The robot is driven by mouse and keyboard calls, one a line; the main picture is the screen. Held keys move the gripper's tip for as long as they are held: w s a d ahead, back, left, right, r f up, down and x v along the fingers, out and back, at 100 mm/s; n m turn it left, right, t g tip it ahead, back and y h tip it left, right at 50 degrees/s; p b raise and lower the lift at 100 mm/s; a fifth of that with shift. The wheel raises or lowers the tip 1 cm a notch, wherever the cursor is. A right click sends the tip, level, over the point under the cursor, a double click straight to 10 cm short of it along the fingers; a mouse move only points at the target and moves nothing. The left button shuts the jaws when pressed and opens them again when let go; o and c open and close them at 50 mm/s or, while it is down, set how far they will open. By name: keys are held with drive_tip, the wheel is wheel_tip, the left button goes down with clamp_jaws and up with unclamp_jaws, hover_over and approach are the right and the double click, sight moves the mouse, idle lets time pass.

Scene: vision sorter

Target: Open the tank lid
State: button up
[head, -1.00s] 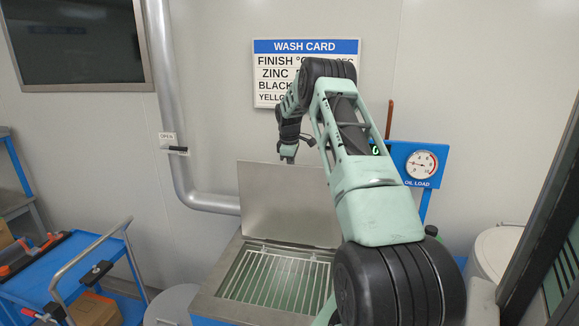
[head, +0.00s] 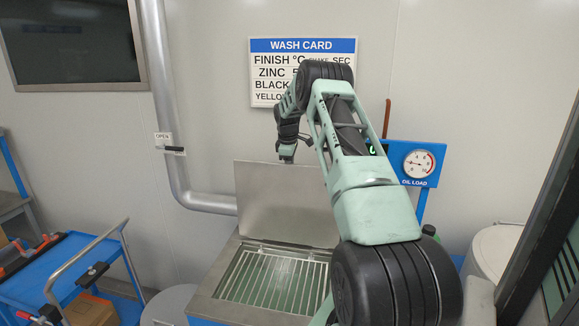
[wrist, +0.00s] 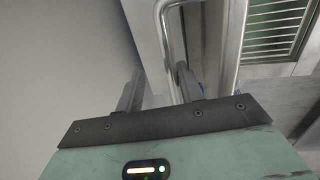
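The tank (head: 207,305) stands at the lower centre of the head view. Its flat grey metal lid (head: 285,205) stands raised, nearly upright, at the back edge, with the tank mouth uncovered. My gripper (head: 287,158) is at the top of the lid in the head view, partly hidden by my arm. In the wrist view, my gripper (wrist: 158,90) has its two fingers apart, with the bar of a shiny metal handle (wrist: 164,35) running between them. The right finger lies inside the handle loop. A gap shows beside the bar, so the fingers do not look clamped.
A slatted rack (head: 272,280) lies inside the tank. A blue cart (head: 65,265) stands at left, and a grey pipe (head: 165,110) runs down the wall. An oil load gauge (head: 418,163) and a pale drum (head: 495,250) are at right.

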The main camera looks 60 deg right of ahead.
drive_tip(key=shift+r, duration=0.15)
drive_tip(key=a+r+b, duration=0.1)
drive_tip(key=r+b, duration=0.2)
drive_tip(key=r, duration=0.5)
drive_tip(key=s+a+r+b, duration=0.1)
drive_tip(key=a+r+b, duration=0.1)
drive_tip(key=r, duration=0.6)
drive_tip(key=shift+r+b, duration=0.4)
drive_tip(key=shift+b, duration=0.05)
drive_tip(key=shift+s+a, duration=0.1)
